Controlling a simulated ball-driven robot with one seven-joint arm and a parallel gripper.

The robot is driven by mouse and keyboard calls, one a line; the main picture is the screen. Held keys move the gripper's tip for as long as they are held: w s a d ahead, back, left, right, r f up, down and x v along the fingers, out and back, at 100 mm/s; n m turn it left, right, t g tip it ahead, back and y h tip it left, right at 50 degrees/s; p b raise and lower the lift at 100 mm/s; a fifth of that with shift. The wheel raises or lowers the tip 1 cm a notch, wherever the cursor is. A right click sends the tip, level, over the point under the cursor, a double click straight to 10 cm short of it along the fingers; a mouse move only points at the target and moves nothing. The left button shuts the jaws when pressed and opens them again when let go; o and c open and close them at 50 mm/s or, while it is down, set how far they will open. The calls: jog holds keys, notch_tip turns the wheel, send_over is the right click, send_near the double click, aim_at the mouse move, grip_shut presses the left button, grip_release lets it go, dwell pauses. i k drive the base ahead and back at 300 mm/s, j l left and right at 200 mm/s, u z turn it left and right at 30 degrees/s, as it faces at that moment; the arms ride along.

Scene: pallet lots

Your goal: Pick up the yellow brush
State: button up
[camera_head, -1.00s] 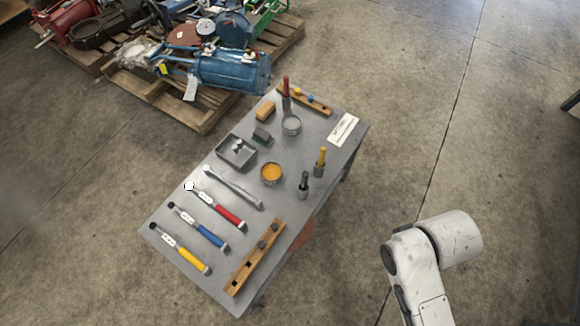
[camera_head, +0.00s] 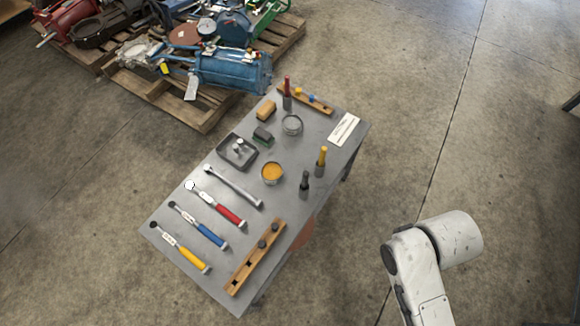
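A yellow-handled brush (camera_head: 321,161) stands upright near the right edge of the grey table, with a grey lower part and its yellow handle on top. A similar brush with a black handle (camera_head: 304,184) stands to its lower left, and one with a red handle (camera_head: 287,94) stands near the far end by a wooden rack. My arm shows at the lower right, off the table and over the floor. My gripper is not in view.
The grey table (camera_head: 219,279) also bears an orange-filled tin (camera_head: 272,173), an empty-looking round tin (camera_head: 292,124), a grey tray (camera_head: 237,152), several wrenches, a wooden rack with dark pegs (camera_head: 255,258) and a white label (camera_head: 344,129). Laden pallets (camera_head: 200,115) stand behind. Floor at right is clear.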

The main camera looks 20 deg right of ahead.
aim_at(321, 161)
jog(key=i+j, duration=0.7)
